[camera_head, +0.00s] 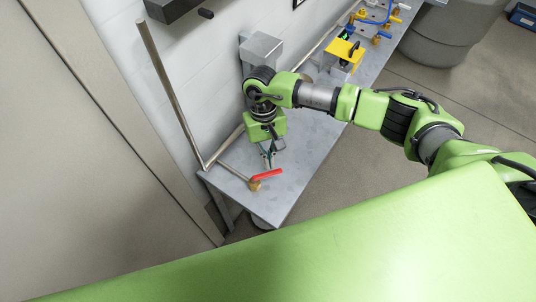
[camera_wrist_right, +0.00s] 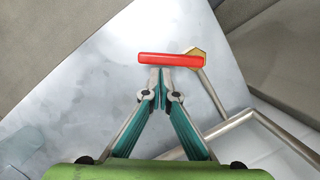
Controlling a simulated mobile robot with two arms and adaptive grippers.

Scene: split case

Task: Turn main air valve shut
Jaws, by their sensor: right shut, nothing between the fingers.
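The main air valve has a red lever handle (camera_head: 267,174) on a brass body (camera_head: 254,185), at the end of a metal pipe near the bench's front corner. In the right wrist view the red handle (camera_wrist_right: 170,59) lies crosswise just beyond my fingertips, with the brass body (camera_wrist_right: 197,54) at its right end. My right gripper (camera_head: 269,163) is shut and empty, pointing down beside the handle. In the wrist view its teal fingers (camera_wrist_right: 165,72) meet right at the handle's near edge; I cannot tell if they touch it. My left gripper is not in view.
A bare pipe (camera_head: 172,94) rises along the wall left of the valve. A grey box (camera_head: 261,50) is on the wall behind my arm. Farther along the metal bench (camera_head: 313,140) are a yellow device (camera_head: 343,55) and brass fittings. A grey bin (camera_head: 447,35) stands beyond.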

